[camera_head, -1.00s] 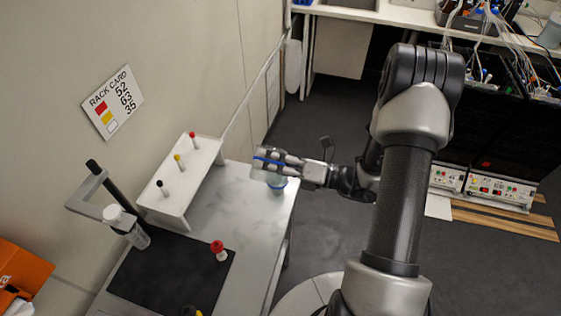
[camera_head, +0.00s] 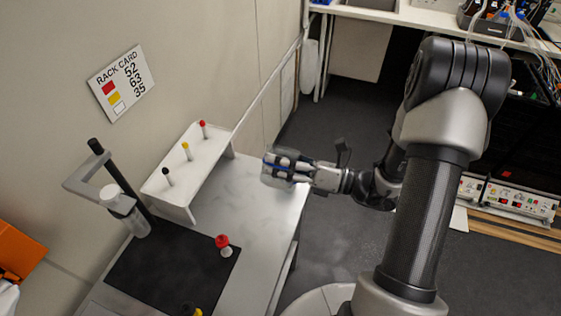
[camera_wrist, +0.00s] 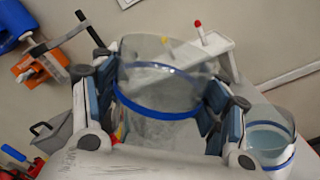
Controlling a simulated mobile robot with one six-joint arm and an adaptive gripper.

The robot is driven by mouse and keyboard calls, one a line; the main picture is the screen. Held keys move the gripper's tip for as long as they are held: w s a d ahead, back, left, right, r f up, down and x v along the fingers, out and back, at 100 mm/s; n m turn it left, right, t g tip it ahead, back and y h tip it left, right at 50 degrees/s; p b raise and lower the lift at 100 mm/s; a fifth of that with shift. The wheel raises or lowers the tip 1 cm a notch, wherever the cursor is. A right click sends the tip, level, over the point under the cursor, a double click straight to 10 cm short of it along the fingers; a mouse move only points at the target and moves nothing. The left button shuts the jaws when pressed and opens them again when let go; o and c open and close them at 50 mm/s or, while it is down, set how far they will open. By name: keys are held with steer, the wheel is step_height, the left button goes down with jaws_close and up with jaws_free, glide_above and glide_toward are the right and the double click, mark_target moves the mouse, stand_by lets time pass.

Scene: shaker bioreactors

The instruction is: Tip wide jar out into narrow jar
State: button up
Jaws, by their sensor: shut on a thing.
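My gripper (camera_head: 290,170) is shut on a clear, wide jar with a blue band (camera_wrist: 155,112), with a finger on each side in the wrist view. Its contents cannot be made out, and its exact tilt is unclear. A second clear jar (camera_wrist: 268,140), narrower in the picture, stands to the right of my gripper in the wrist view. It has a blue band and a pale bluish content; its lower part is cut off. The two jars look apart there. In the head view my gripper hides most of the held jar, and the second jar cannot be made out.
A white rack (camera_head: 180,185) with red, yellow and black-capped pieces stands by the wall. A stand with a white-capped bottle (camera_head: 120,208) and a red-capped piece (camera_head: 223,245) are on the dark mat (camera_head: 165,272). The pale bench top (camera_head: 235,205) between rack and gripper is clear.

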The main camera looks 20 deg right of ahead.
steer(key=shift+s+a+f+n+b, duration=0.25)
steer(key=shift+s+f+n+b, duration=0.1)
steer(key=shift+f+n+b, duration=0.2)
steer(key=shift+s+a+f+n+b, duration=0.2)
steer(key=shift+s+f+n+b, duration=0.2)
steer(key=shift+b, duration=0.2)
steer(key=shift+f+n+b, duration=0.3)
steer(key=shift+n+b, duration=0.05)
steer(key=shift+b, duration=0.1)
steer(key=shift+w+f+n+b, duration=0.2)
steer(key=shift+f+n+b, duration=0.5)
steer(key=shift+n+b, duration=0.8)
steer(key=shift+w+d+f+n+b, duration=0.2)
steer(key=shift+f+n+b, duration=0.2)
steer(key=shift+n+b, duration=0.6)
steer(key=shift+f+n+b, duration=0.1)
steer(key=shift+n+b, duration=0.2)
steer(key=shift+b, duration=0.15)
steer(key=shift+w, duration=0.1)
